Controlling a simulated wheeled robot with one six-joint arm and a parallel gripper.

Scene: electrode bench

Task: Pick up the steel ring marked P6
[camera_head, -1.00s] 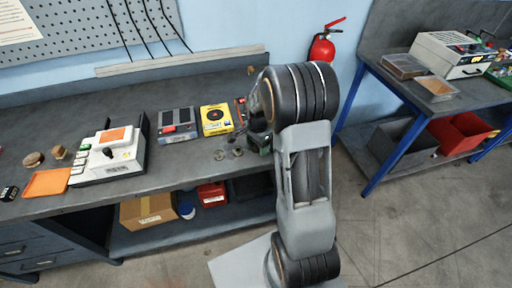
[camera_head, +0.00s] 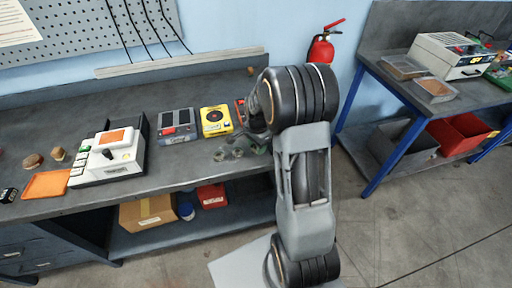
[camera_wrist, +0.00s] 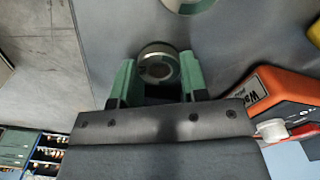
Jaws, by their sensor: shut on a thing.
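A steel ring (camera_wrist: 158,64) sits between the green fingers of my gripper (camera_wrist: 157,75) in the wrist view. The fingers are shut on it, one on each side. Its marking cannot be read at this size. A second steel ring (camera_wrist: 188,4) lies just beyond, cut off by the top edge of the wrist view. In the head view my gripper (camera_head: 232,153) is low at the front part of the bench, partly hidden by my own arm. I cannot tell whether the held ring still touches the bench.
An orange device (camera_wrist: 280,97) lies close to the right of my gripper in the wrist view. On the bench (camera_head: 60,118) stand a yellow box (camera_head: 214,121), a grey box (camera_head: 177,126) and a white instrument (camera_head: 112,158). The bench's front edge is near the gripper.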

